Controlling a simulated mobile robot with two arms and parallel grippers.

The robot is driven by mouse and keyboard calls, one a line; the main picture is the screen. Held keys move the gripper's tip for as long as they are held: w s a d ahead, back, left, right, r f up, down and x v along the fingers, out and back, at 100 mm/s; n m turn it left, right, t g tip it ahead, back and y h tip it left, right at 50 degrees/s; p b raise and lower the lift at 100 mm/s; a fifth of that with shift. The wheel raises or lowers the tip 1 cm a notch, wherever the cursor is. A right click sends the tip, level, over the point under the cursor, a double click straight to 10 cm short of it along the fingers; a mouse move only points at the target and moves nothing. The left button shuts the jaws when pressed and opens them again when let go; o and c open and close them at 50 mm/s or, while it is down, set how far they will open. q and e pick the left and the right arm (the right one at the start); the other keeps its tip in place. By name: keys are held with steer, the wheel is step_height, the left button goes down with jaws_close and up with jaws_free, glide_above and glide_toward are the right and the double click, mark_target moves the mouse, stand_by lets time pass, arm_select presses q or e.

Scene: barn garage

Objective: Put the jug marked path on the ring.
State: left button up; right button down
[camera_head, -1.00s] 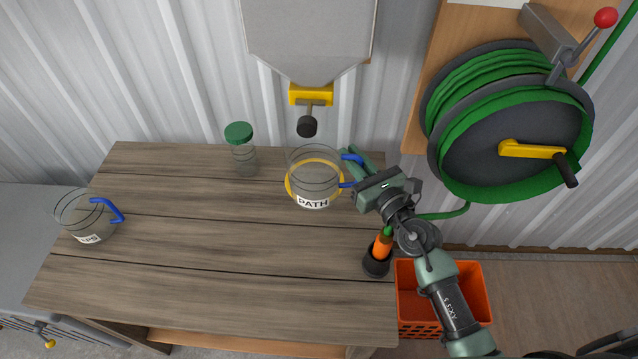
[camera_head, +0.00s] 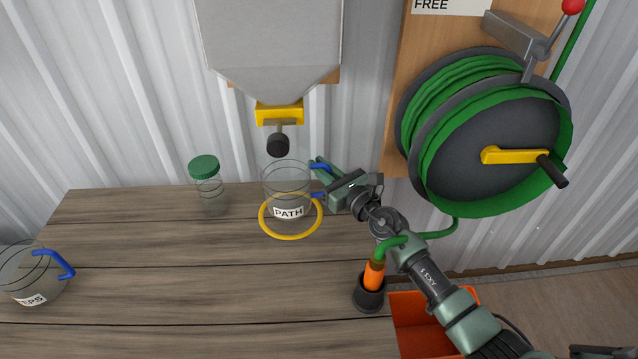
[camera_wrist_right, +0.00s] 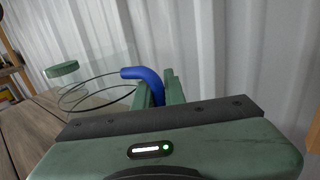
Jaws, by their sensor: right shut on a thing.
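The clear jug marked PATH (camera_head: 289,212) is upright in the head view, with its blue handle (camera_head: 318,167) to the right. The yellow ring (camera_head: 291,237) lies on the table, and the jug's lower part shows within its outline. I cannot tell whether the jug's base touches the table or hangs just above it. My right gripper (camera_head: 328,184) is shut on the blue handle, which also shows between the fingers in the wrist view (camera_wrist_right: 150,84). My left gripper is out of view.
Another clear jug (camera_head: 31,299), its label partly readable, stands at the left. A green-lidded jar (camera_head: 208,188) stands left of the ring. A yellow-and-black spout (camera_head: 279,125) hangs above. A black holder (camera_head: 369,295) and hose reel (camera_head: 482,135) are at the right.

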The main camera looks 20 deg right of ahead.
step_height(320, 180, down, 3)
steer(key=shift+b, duration=0.95)
steer(key=shift+f, duration=0.15)
steer(key=c, duration=1.5)
jaws_free()
